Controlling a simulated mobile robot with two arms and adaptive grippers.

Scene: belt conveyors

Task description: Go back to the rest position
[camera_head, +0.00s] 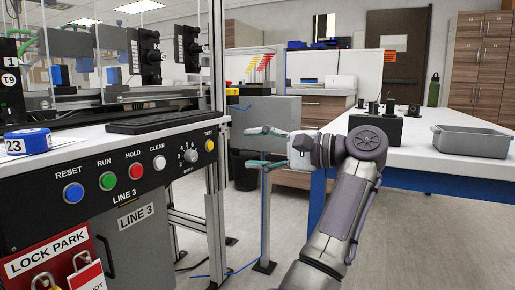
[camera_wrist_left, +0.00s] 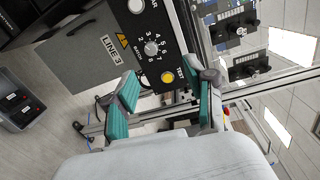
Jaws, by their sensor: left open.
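My left gripper (camera_head: 262,147) shows in the middle of the head view, at the end of my grey arm. Its two teal-padded fingers are spread apart with nothing between them, and they point left toward the control panel (camera_head: 125,172). In the left wrist view my left gripper (camera_wrist_left: 160,76) also shows open and empty. The panel's yellow TEST button (camera_wrist_left: 168,77) appears between the fingers in that view; I cannot tell how far off it is, and no contact is visible. My right gripper is in neither view.
The panel stands at the left, with a blue tape roll (camera_head: 27,141) and a dark keyboard (camera_head: 150,122) on its top. A white worktop (camera_head: 425,166) at the right bears a grey tray (camera_head: 472,141) and a black box (camera_head: 376,129). Floor shows between them.

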